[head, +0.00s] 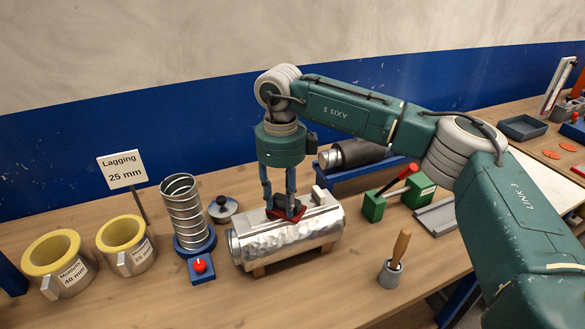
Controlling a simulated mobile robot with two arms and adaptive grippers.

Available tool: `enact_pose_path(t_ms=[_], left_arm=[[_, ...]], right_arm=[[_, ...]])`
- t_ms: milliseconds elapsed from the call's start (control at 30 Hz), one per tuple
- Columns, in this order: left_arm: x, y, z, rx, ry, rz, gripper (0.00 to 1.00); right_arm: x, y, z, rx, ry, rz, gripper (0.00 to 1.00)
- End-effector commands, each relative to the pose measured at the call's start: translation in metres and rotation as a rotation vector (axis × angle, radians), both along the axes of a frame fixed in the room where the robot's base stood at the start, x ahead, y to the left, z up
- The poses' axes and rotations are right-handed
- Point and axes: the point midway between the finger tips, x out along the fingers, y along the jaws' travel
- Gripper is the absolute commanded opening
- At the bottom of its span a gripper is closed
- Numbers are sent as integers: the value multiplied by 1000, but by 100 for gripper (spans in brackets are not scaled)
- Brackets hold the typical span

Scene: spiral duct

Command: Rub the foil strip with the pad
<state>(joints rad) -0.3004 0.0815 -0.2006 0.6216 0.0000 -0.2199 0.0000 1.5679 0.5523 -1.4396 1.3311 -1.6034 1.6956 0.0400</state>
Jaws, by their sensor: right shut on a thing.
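A shiny silver duct (322,236) lies on its side on a low wooden cradle at the middle of the bench. Its surface looks crinkled along the front and top; I cannot clearly tell the edges of the foil strip from the duct. My right gripper (284,208) points straight down over the duct's top and is shut on a red pad (299,211). The pad is at the duct's upper surface and seems to touch it, partly hidden by the fingers. My left gripper is not in view.
A spiral duct (182,208) stands upright left of the silver duct, near a red button (200,265). Two yellow-lined rings (58,252) sit farther left. The front bench is mostly clear.

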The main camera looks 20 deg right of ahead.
Motion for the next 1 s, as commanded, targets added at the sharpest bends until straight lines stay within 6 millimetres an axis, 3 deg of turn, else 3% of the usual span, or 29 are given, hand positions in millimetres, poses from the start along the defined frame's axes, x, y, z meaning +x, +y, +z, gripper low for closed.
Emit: enact_pose_path(t_ms=[133,700,1000], left_arm=[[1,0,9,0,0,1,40],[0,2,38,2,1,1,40],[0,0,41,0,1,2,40]], right_arm=[[0,0,24,-1,-3,0,13],[-4,3,73,-1,-1,5,13],[-5,4,81,0,0,5,13]])
